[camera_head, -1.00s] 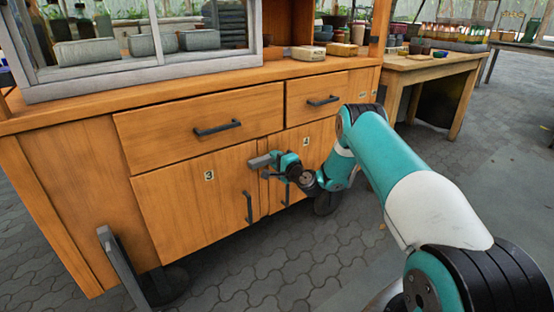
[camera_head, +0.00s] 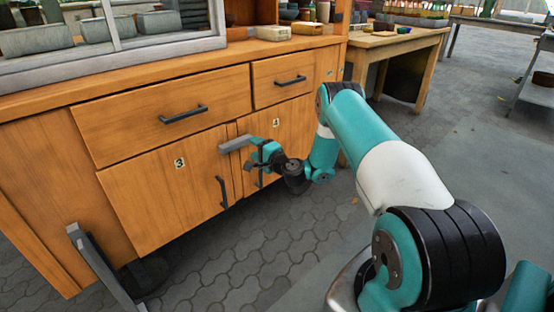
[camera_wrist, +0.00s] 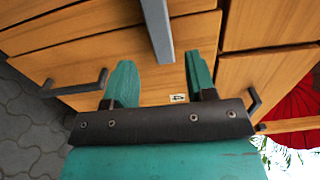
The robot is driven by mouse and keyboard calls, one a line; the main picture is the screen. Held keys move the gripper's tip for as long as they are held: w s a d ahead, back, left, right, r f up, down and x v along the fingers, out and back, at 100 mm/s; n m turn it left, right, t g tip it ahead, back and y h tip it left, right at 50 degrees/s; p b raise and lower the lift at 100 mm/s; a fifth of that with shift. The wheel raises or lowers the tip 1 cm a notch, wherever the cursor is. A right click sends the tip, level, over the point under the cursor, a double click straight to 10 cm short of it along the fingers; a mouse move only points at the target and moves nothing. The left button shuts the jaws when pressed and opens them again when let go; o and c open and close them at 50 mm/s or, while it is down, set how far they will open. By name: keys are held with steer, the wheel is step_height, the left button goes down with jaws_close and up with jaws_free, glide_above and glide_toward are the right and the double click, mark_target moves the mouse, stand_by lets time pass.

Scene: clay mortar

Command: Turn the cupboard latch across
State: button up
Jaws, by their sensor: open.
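The grey bar-shaped latch (camera_head: 237,144) lies roughly level near the top of the cupboard front. In the head view it crosses the seam between door 3 (camera_head: 150,190) and door 4 (camera_head: 285,125). My gripper (camera_head: 262,157) is just right of and below the latch. In the wrist view the two teal fingers are spread apart, with an open gap (camera_wrist: 160,72) between them. The latch (camera_wrist: 158,28) reaches down from the top edge there, its end near the fingertips. I cannot tell whether a finger touches it. The latch's pivot is not clear.
Dark handles sit on door 3 (camera_head: 222,192) and on the drawers (camera_head: 184,114). Door 4's handle is partly hidden by my gripper. A wooden table (camera_head: 400,42) stands behind to the right. Paved floor (camera_head: 250,255) in front is clear.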

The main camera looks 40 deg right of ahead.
steer(key=s+b, duration=1.2)
steer(key=b, duration=0.9)
steer(key=shift+d+b, duration=0.2)
steer(key=shift+b, duration=0.15)
